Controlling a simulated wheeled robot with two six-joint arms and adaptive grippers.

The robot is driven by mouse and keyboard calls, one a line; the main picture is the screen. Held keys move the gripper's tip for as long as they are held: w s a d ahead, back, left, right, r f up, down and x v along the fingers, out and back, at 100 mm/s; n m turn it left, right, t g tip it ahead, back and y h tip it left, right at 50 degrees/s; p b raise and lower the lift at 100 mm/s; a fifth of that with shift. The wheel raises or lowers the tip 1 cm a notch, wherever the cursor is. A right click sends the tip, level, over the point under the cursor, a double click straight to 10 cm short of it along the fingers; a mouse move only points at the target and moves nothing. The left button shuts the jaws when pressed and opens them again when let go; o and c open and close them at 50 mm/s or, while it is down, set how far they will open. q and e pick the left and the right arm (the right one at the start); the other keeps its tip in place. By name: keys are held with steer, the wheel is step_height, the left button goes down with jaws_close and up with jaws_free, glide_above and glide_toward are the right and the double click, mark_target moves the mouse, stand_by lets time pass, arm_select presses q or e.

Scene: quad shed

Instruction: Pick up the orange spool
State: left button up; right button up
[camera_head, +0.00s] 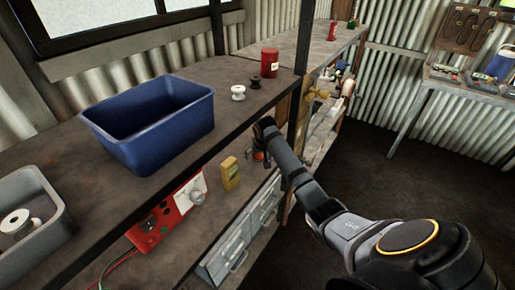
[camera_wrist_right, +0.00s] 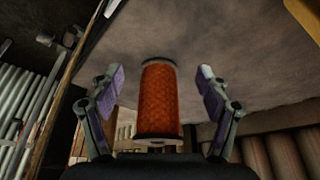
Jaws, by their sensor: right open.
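The orange spool (camera_wrist_right: 161,100) shows large in the right wrist view, with dark end rims. It lies between the two fingers of my right gripper (camera_wrist_right: 160,98), with a gap on both sides. The fingers are open and do not touch it. In the head view only a small orange part of the spool (camera_head: 258,155) shows beside the right gripper (camera_head: 263,135), on the lower shelf under the worktop. My right arm hides the rest. My left gripper is not in view.
Above are a blue bin (camera_head: 150,150), a white spool (camera_head: 238,92), a red can (camera_head: 269,62) and a grey bin (camera_head: 55,235). A yellow meter (camera_head: 230,173) and red device (camera_head: 165,212) stand on the lower shelf. A dark post (camera_head: 303,70) rises near the gripper.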

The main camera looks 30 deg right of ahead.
steer(key=shift+d+r, duration=0.1)
steer(key=shift+w+d+r, duration=0.1)
steer(key=shift+w+d, duration=0.05)
steer(key=shift+w, duration=0.2)
steer(key=w, duration=0.1)
steer(key=w+d, duration=0.1)
steer(key=w, duration=0.1)
steer(key=shift+w+d, duration=0.2)
steer(key=shift+w, duration=0.05)
steer(key=shift+w+d+f, duration=0.1)
steer(key=shift+w+f, duration=0.1)
steer(key=shift+f, duration=0.15)
steer(key=shift+f+p, duration=0.3)
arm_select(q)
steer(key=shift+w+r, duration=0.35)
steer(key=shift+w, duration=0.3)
arm_select(e)
steer(key=c, duration=0.7)
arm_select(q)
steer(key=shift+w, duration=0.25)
arm_select(e)
steer(key=c, duration=0.7)
